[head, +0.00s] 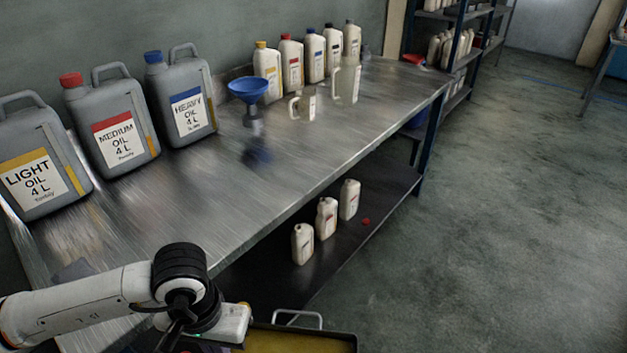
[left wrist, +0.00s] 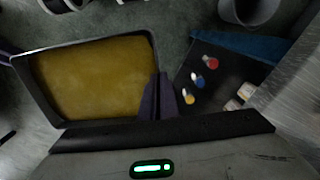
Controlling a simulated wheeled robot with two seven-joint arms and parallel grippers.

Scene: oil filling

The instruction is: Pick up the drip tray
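The drip tray (head: 300,341) shows at the bottom of the head view. It is a dark rectangular tray with yellow-brown oil and a metal loop handle at its far end. Most of it is cut off there. In the left wrist view the tray (left wrist: 21,72) lies on the left, over the grey floor. My left gripper (left wrist: 161,76) has its dark fingers close together at the middle of the tray's right side, where they appear shut on it. The grasped part is hidden between the fingers. In the head view my left arm hides the fingers.
A metal workbench (head: 240,190) stands beside the tray, with large oil jugs (head: 118,128), a blue funnel (head: 249,89) and small bottles on top. Several cream bottles (head: 327,218) stand on its lower shelf (head: 385,190). The floor (head: 480,230) to the right is clear.

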